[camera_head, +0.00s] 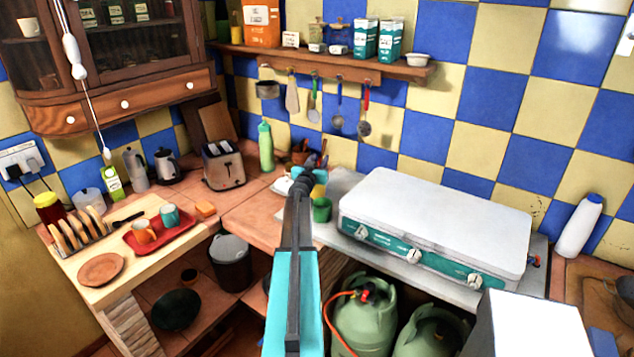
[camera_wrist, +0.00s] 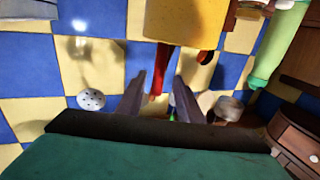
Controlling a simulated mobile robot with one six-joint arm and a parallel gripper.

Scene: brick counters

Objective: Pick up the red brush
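In the wrist view, a red handle (camera_wrist: 163,70), which looks like the red brush, sticks out of a yellow holder (camera_wrist: 185,20). My gripper (camera_wrist: 160,78) is open, with one dark finger on each side of the handle in the picture. I cannot tell whether the handle is truly between the fingers or beyond them. A second, darker red piece (camera_wrist: 206,56) is beside it. In the head view my arm reaches to the back corner of the counter, by the yellow holder (camera_head: 320,177). There my arm hides the brush.
A green cup (camera_head: 322,210) and the white stove (camera_head: 435,220) are right of my arm. A green bottle (camera_head: 265,146) and a toaster (camera_head: 223,164) stand to the left. Utensils hang under the shelf (camera_head: 350,66), including a red-handled one (camera_head: 365,110).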

